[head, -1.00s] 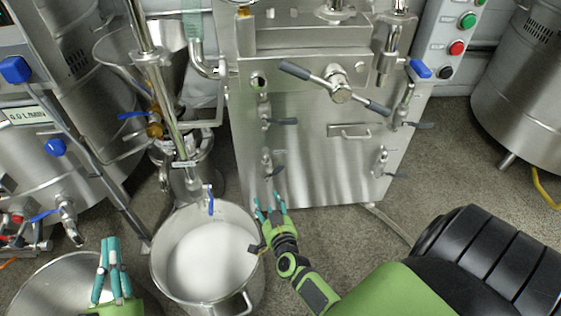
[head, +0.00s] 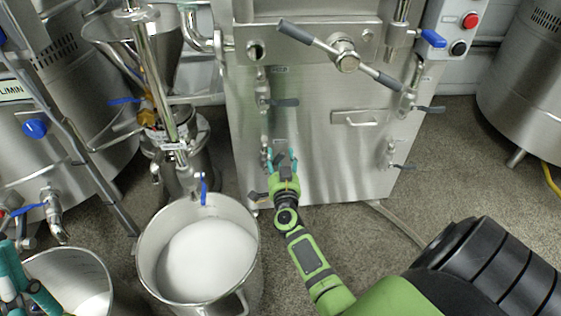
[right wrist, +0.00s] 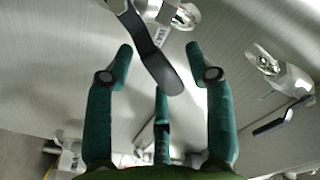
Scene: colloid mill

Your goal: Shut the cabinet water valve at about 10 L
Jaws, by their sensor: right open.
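The steel cabinet (head: 330,165) stands at the back centre, with several black-handled valves on its front. My right gripper (head: 284,158) is at the lower left valve (head: 264,158) and hides most of its handle. In the right wrist view, the open teal fingers (right wrist: 165,75) have a black valve handle (right wrist: 158,62) between them; I cannot tell whether they touch it. A steel pot (head: 150,235) with white contents (head: 205,262) stands in front. My left gripper (head: 22,282) is at the lower left edge, partly cut off. No volume reading is legible.
An upper left valve (head: 264,102) and two valves on the right, one at the lower right (head: 391,160), are also on the cabinet. A second steel vessel (head: 75,275) stands left of the pot. Bare floor (head: 370,240) shows right of my right forearm.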

